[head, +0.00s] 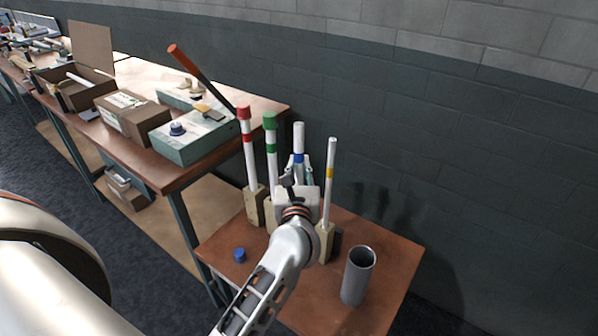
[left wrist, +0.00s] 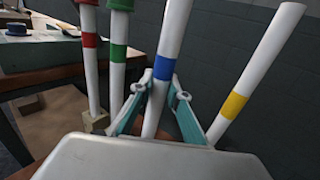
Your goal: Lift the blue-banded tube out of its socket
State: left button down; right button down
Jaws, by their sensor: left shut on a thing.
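The blue-banded tube (head: 299,137) is white and stands upright in the row of tubes. Its blue band (left wrist: 164,68) shows large in the left wrist view. My left gripper (head: 298,172) is shut on this tube, with its teal fingers (left wrist: 157,92) on both sides just below the band. The tube's lower end and its socket are hidden behind my gripper and arm, so I cannot tell whether it is seated. My right gripper is not in view.
Red-banded (head: 248,150) and green-banded (head: 271,148) capped tubes stand left; a yellow-banded tube (head: 330,172) stands close right. A grey cup (head: 358,276) and blue cap (head: 239,255) rest on the small table (head: 395,255). A cluttered bench (head: 265,110) stands behind left, beside a wall.

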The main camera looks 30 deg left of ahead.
pick_arm(q)
notch_tip(320, 180, up, 19)
jog(key=p, duration=0.4)
jog(key=shift+r+p, duration=0.55)
jog(key=shift+r, duration=0.2)
dwell(1.0)
